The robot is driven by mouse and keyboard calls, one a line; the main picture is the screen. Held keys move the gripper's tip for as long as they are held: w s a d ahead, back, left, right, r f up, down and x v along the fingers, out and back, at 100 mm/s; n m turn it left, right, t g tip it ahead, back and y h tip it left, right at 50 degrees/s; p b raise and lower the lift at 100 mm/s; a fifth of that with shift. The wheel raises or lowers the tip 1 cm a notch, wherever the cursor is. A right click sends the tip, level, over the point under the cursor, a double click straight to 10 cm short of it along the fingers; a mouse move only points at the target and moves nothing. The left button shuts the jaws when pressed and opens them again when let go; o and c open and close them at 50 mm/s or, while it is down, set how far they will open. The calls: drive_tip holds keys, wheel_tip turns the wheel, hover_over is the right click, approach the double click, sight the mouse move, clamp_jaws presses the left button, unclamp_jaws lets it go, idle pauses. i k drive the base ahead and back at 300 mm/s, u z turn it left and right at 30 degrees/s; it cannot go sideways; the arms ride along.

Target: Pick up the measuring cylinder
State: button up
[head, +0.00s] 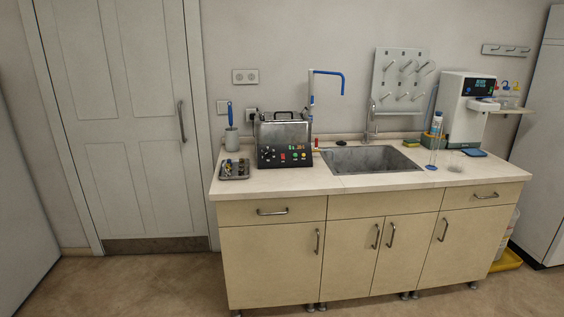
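A slim, clear measuring cylinder (434,152) stands upright on the worktop, just right of the sink, with a blue base. A white and blue container (437,123) shows close behind its upper part, so its top edge is hard to make out. My gripper is not in this view.
The sink (368,159) lies left of the cylinder, and a white water unit (464,108) stands behind it to the right. A small clear dish (455,168) sits to its right. A metal bath (283,139) and a tray of small items (234,169) stand at left. The floor in front is clear.

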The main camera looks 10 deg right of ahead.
sight(432, 160)
drive_tip(key=z, duration=0.05)
drive_tip(key=i, duration=1.3)
drive_tip(key=z, duration=0.05)
